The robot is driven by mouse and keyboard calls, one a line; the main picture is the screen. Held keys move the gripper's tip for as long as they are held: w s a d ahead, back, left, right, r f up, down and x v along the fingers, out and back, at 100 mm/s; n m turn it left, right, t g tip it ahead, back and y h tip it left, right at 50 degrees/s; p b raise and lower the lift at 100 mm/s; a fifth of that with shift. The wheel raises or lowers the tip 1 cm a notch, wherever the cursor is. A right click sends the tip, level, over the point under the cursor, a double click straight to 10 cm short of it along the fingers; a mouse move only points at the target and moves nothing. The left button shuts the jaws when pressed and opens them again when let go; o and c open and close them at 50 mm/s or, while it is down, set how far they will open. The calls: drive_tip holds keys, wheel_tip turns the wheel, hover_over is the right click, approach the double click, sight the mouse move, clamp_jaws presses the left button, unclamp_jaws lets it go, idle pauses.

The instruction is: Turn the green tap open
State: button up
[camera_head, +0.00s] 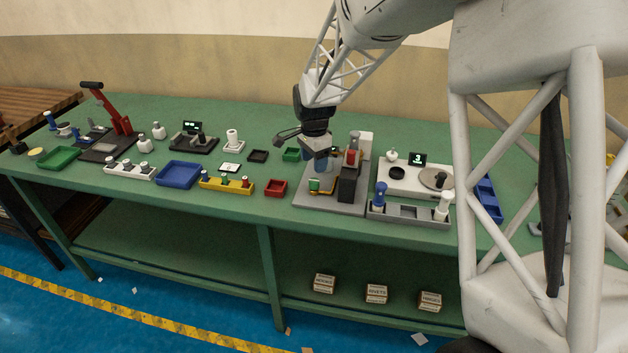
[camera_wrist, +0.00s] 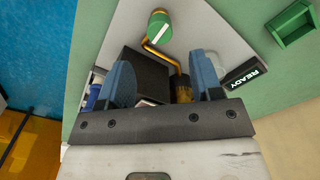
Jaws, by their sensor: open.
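The green tap (camera_head: 314,186) stands near the front left of a grey base plate (camera_head: 328,204) on the green bench. In the wrist view the tap (camera_wrist: 159,27) is a round green knob with a white stripe lying diagonally across its top. A brass pipe (camera_wrist: 160,50) runs from below it. My gripper (camera_head: 320,163) is just above and behind the tap in the head view. In the wrist view my gripper (camera_wrist: 163,80) has its blue fingers spread apart. The tap lies beyond the fingertips, not between them.
A black block (camera_head: 347,185) with a red-topped part stands right of the tap. A READY display (camera_wrist: 245,73) shows beside the right finger. A small green tray (camera_head: 291,154) and red tray (camera_head: 276,188) lie to the left. A white unit (camera_head: 413,180) stands to the right.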

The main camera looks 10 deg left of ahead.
sight(314, 180)
drive_tip(key=shift+f, duration=3.8)
drive_tip(key=shift+c, duration=0.3)
drive_tip(key=c, duration=0.9)
drive_tip(key=shift+o, duration=0.2)
